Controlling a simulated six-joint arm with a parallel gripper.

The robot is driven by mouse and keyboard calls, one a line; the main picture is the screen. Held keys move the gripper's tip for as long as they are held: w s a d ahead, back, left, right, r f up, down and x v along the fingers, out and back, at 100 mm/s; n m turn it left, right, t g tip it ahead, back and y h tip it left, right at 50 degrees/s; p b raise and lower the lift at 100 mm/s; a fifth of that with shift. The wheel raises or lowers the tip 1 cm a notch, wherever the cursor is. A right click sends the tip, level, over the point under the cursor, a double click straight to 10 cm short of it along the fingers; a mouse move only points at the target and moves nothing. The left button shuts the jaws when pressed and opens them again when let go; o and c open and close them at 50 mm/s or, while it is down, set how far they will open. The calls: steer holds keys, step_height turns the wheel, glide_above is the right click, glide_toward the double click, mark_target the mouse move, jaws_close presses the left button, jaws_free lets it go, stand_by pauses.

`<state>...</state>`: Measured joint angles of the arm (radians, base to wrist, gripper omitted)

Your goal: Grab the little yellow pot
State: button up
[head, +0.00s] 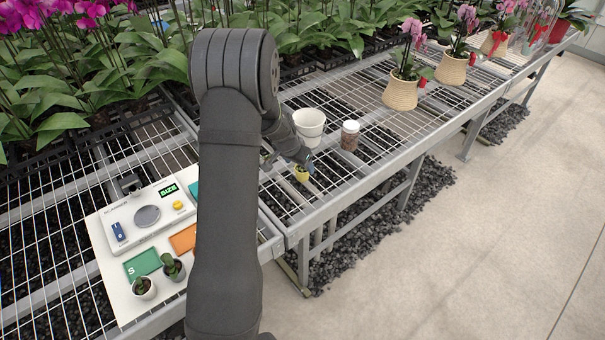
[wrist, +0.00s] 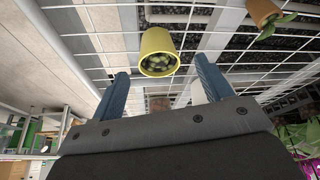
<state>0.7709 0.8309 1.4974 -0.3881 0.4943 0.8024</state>
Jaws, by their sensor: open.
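The little yellow pot (head: 302,174) is on the wire mesh bench at my gripper's end in the head view, partly covered by it. In the wrist view the yellow pot (wrist: 156,42) shows its round mouth, with greenish contents inside. My gripper (wrist: 160,66) is open, with one blue finger on each side of the picture. The pot appears just ahead of the fingertips, roughly centred between them, with a gap on both sides. I see no contact.
A white pot (head: 309,124) and a brown cup (head: 350,136) stand behind the yellow pot. A terracotta pot with a plant (wrist: 263,12) shows at the wrist view's upper right. Orchids line the back.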

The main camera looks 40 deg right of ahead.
mark_target(302, 170)
steer(key=shift+x, duration=2.7)
steer(key=shift+s, duration=0.1)
steer(key=c, duration=1.1)
steer(key=shift+o, duration=0.2)
steer(key=shift+r, duration=0.1)
